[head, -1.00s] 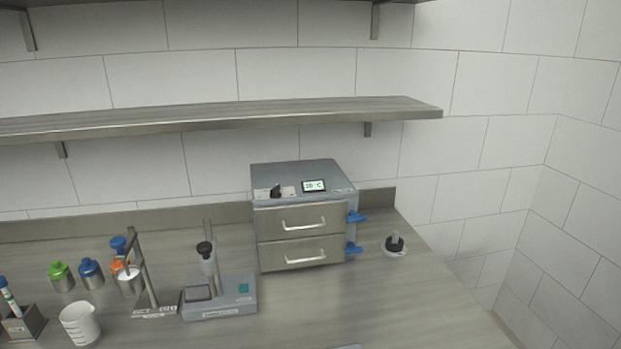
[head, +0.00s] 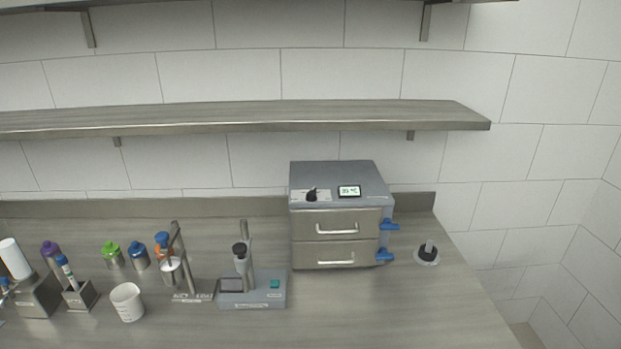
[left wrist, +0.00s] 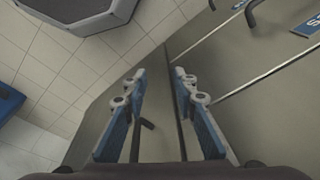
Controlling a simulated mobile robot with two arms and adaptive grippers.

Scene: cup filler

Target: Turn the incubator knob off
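The incubator (head: 336,234) is a grey box with two drawers on the bench in the head view. Its small black knob (head: 312,194) sits on a pale label on the top, left of a lit display (head: 349,191) whose text is too small to read now. Neither gripper shows in the head view. In the left wrist view my left gripper (left wrist: 158,88) is open and empty, its two blue-padded fingers apart. It faces cabinet fronts and the floor, and the incubator is not in that view. My right gripper is not seen.
Left of the incubator on the bench are a device with a black knob (head: 241,249), a stand (head: 176,262), a white beaker (head: 127,302) and coloured bottles. A round black-topped item (head: 428,253) stands to its right. A shelf (head: 260,116) hangs above. The bench front is clear.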

